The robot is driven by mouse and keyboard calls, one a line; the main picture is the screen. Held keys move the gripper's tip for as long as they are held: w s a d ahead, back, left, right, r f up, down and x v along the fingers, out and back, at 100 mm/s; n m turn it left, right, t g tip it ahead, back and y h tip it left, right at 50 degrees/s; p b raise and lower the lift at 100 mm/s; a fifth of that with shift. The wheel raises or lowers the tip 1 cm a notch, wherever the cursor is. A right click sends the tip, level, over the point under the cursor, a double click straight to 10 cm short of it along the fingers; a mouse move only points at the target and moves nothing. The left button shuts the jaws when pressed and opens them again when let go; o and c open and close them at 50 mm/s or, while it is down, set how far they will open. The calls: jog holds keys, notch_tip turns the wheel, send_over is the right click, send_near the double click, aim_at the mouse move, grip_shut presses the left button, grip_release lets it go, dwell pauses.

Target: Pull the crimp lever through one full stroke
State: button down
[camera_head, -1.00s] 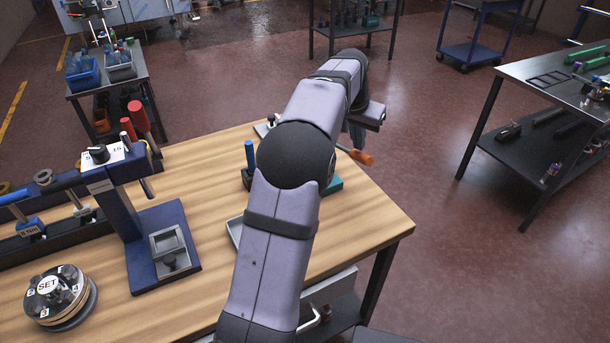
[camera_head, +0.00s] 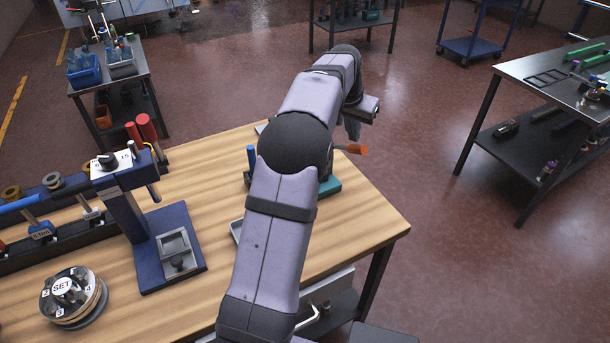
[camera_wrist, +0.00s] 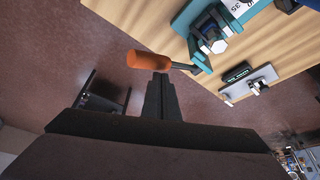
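The crimp lever has an orange handle (camera_head: 352,149), which shows just below my gripper (camera_head: 353,129) near the table's far right side. In the wrist view the orange handle (camera_wrist: 155,60) sits on a steel rod leading right to a teal tool (camera_wrist: 208,40). My gripper's dark fingers (camera_wrist: 160,88) reach the handle's lower edge. They look like one narrow shape, so I cannot tell whether they are spread or closed on it. The tool's teal base (camera_head: 330,186) is partly hidden behind my arm in the head view.
A blue press stand (camera_head: 170,250) and a round SET dial (camera_head: 72,296) stand on the wooden table (camera_head: 345,235) at left. A blue upright handle (camera_head: 251,157) is close beside my arm. The floor right of the table is clear up to a metal workbench (camera_head: 545,85).

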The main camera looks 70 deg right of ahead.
jog(key=shift+w+d+r+p, duration=0.3)
jog(key=shift+r+p, duration=0.3)
jog(key=shift+p, duration=0.35)
jog(key=shift+w+d+r+p, duration=0.2)
jog(key=shift+w+d+p, duration=0.1)
jog(key=shift+p, duration=0.3)
jog(key=shift+w+d+r+p, duration=0.35)
jog(key=shift+r+p, duration=0.2)
jog(key=shift+p, duration=0.55)
jog(key=shift+w+d+p, duration=0.25)
jog(key=shift+p, duration=0.25)
jog(key=shift+r, duration=0.15)
